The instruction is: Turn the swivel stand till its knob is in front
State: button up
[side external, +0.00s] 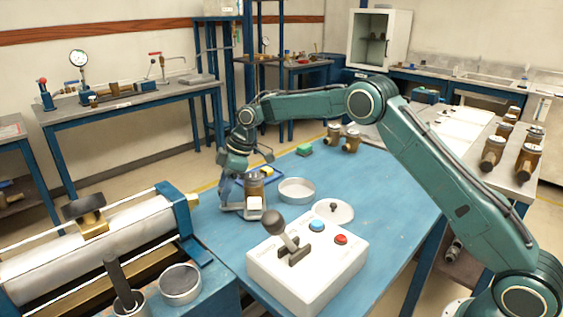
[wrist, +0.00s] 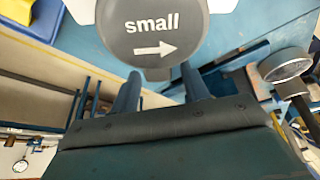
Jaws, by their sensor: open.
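A brown meter (side external: 254,187) with a grey round cap stands upright on the blue table, with a pale block (side external: 254,203) low on its near side. In the wrist view the cap (wrist: 150,45) reads "small" with an arrow to the right. My gripper (side external: 243,208) reaches down beside the meter. In the wrist view its two fingers (wrist: 160,78) are apart, at the cap's lower edge; contact cannot be told. A round pale plate with a dark knob (side external: 333,207) lies to the right. Which piece is the swivel stand is not clear.
A white control box (side external: 307,270) with a lever, a blue and a red button stands in front. A shallow round dish (side external: 297,190) sits right of the meter.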

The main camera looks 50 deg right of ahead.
grip_shut()
jog(key=shift+w+d+m, duration=0.2)
jog(key=shift+m, duration=0.3)
jog(key=shift+w+d+m+t+h, duration=0.4)
jog(key=shift+w+d+m+h, duration=0.15)
jog(key=shift+m, duration=0.45)
jog(key=shift+w+d+m+h, duration=0.2)
jog(key=shift+d+m, duration=0.15)
jog(key=shift+m, duration=0.25)
jog(key=shift+w+d+m+h, duration=0.15)
jog(key=shift+d+m, duration=0.2)
jog(key=shift+m, duration=0.25)
jog(key=shift+w+d+m+t+h, duration=0.2)
jog(key=shift+d+m, duration=0.25)
jog(key=shift+m, duration=0.3)
jog(key=shift+w+d+m+t+h, duration=0.1)
jog(key=shift+d+m+t+h, duration=0.15)
jog(key=shift+d+m, duration=0.35)
jog(key=shift+d+m+h, duration=0.35)
jog(key=shift+d+m, duration=0.1)
jog(key=shift+m, duration=0.6)
jog(key=shift+d, duration=0.15)
